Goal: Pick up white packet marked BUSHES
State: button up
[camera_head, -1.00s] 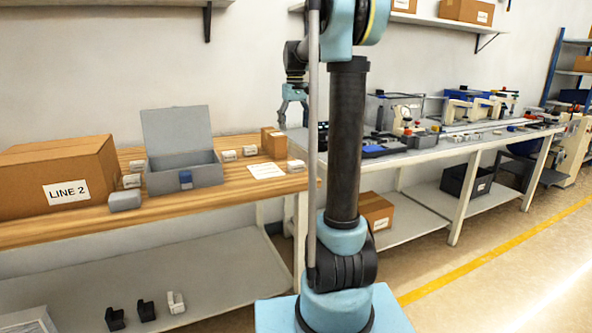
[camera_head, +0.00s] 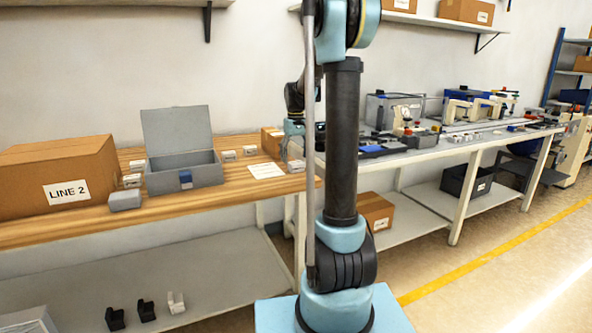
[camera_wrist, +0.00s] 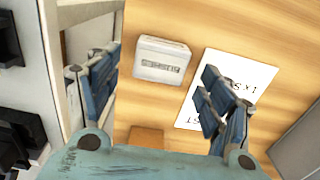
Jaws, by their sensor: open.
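The white packet marked BUSHES (camera_wrist: 161,60) lies on the wooden table in the wrist view, its label upside down. It appears to be the small packet (camera_head: 297,165) near the table's right end in the head view. My gripper (camera_wrist: 160,72) is open and empty, with one finger on each side of the packet in the picture. The fingers seem to be above it, and no contact shows. In the head view my gripper (camera_head: 293,128) hangs over the right end of the table, partly hidden by my arm.
A printed sheet (camera_wrist: 221,90) lies beside the packet. A cardboard box (camera_head: 271,141) stands just behind. An open grey case (camera_head: 185,176), other small packets (camera_head: 228,156) and a LINE 2 box (camera_head: 60,177) are further left. A second bench (camera_head: 440,148) adjoins on the right.

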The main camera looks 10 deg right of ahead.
aim_at(296, 162)
jog(key=shift+s+f, duration=0.2)
jog(key=shift+f, duration=1.55)
jog(key=shift+c, duration=0.5)
jog(key=c, duration=1.1)
